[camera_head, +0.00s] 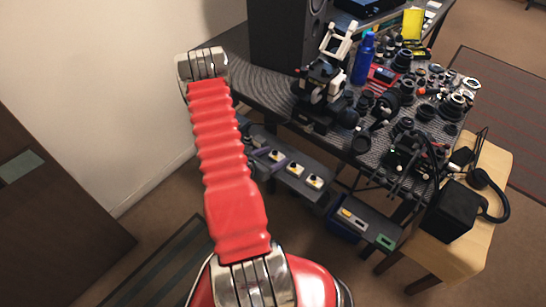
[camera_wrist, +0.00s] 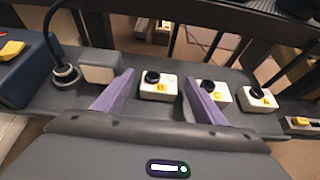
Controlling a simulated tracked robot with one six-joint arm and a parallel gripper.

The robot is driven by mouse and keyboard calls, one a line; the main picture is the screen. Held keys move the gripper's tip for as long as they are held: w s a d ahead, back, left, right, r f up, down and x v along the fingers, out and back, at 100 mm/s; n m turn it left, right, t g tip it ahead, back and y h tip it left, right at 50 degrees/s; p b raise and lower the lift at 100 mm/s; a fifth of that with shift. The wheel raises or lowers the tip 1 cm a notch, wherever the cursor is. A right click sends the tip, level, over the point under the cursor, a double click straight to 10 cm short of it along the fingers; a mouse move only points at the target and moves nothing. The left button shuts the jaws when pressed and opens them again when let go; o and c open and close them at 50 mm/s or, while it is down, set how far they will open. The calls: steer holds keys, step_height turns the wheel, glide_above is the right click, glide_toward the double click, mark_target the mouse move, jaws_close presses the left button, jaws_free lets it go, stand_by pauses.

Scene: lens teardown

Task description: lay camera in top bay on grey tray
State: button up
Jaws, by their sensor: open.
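Several small white cameras with black lenses and yellow letter labels stand in a row on a dark grey surface (camera_wrist: 225,118). In the wrist view, the one marked B (camera_wrist: 158,89) stands between the purple fingers of my gripper (camera_wrist: 158,97), which are open and apart. A second camera (camera_wrist: 217,94) is partly behind the right finger, and a third (camera_wrist: 258,97) stands further right. In the head view my red arm hides most of the gripper; purple finger parts show by the row of cameras (camera_head: 296,169). I cannot tell which part is the tray's top bay.
A blue box with a yellow piece (camera_wrist: 12,49) and a pale grey block (camera_wrist: 100,66) stand to the left in the wrist view. A cluttered table (camera_head: 243,60) bears a blue bottle (camera_head: 364,58) and many lenses. A wooden stool (camera_head: 488,210) holds a black box.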

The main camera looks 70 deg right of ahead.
steer(key=shift+r, duration=0.1)
steer(key=v, duration=1.2)
stand_by(0.7)
steer(key=w+a+r+m+y, duration=0.1)
steer(key=w+a+r+m, duration=0.15)
steer(key=r, duration=0.35)
steer(key=w+a+r+m, duration=0.2)
steer(key=a+r+m, duration=0.15)
steer(key=r, duration=0.35)
steer(key=w+a+r+m+y, duration=0.1)
steer(key=w+a+r+m, duration=0.1)
steer(key=a+r, duration=0.3)
steer(key=w+a+r+m+t+y, duration=0.1)
steer(key=a+r+t+y, duration=0.2)
steer(key=a+r, duration=0.3)
steer(key=w+a+r+m+t+y, duration=0.2)
steer(key=a+r, duration=0.4)
steer(key=a, duration=0.9)
steer(key=w+a+r+m+t+y, duration=0.2)
steer(key=a+r+t+y, duration=0.2)
steer(key=a+r, duration=0.3)
steer(key=a+t, duration=0.1)
steer(key=a, duration=0.3)
steer(key=shift+w+a+t+y, duration=0.2)
steer(key=shift+t+y, duration=0.1)
steer(key=shift+t, duration=0.1)
steer(key=shift+r, duration=0.15)
